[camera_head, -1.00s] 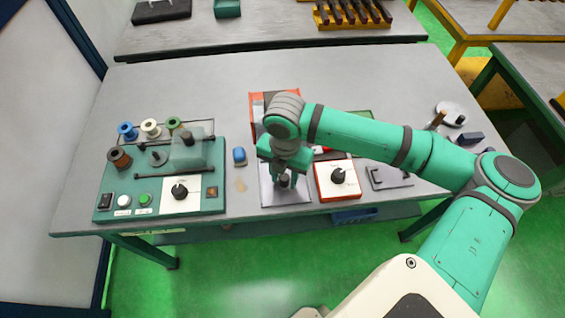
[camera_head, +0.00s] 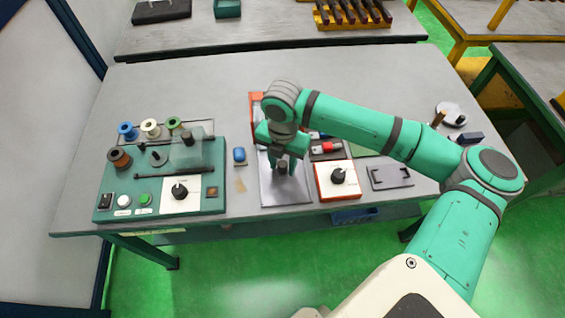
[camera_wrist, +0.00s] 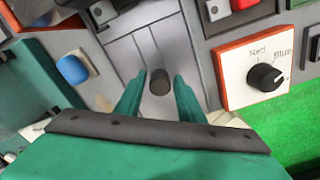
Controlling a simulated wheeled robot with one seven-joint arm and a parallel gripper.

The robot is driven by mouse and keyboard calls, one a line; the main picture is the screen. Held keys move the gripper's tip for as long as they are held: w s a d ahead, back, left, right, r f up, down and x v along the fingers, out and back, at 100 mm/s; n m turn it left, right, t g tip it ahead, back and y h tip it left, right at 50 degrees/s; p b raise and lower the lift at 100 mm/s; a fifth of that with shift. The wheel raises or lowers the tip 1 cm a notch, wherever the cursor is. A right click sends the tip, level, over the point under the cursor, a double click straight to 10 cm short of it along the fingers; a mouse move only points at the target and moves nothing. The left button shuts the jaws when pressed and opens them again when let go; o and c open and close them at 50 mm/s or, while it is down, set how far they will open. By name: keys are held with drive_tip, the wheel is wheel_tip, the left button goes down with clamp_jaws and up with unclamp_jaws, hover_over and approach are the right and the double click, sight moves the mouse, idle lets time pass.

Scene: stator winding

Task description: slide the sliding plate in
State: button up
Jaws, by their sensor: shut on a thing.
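The sliding plate (camera_head: 285,190) is a flat grey metal plate lying in the orange-framed unit on the table, left of the dial panel. It also shows in the wrist view (camera_wrist: 132,58). A dark round knob (camera_wrist: 160,82) stands up from it. My gripper (camera_head: 283,168) points down over the plate, with its green fingers on both sides of the knob, shut on it. The wrist view shows the two fingertips (camera_wrist: 158,84) at the knob's left and right. My arm hides much of the unit's back part.
A white dial panel with orange edge (camera_head: 337,180) stands close to the plate's right. A small blue block (camera_head: 239,156) lies to the left, beside the green winding machine (camera_head: 160,180) with spools. A grey bracket (camera_head: 390,177) lies further right.

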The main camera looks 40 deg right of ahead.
drive_tip(key=shift+w+d, duration=0.85)
drive_tip(key=shift+d, duration=0.05)
drive_tip(key=o, duration=0.5)
drive_tip(key=shift+a, duration=0.1)
drive_tip(key=shift+a+r, duration=0.1)
drive_tip(key=shift+a, duration=0.05)
drive_tip(key=shift+r, duration=2.95)
drive_tip(key=shift+w, duration=0.1)
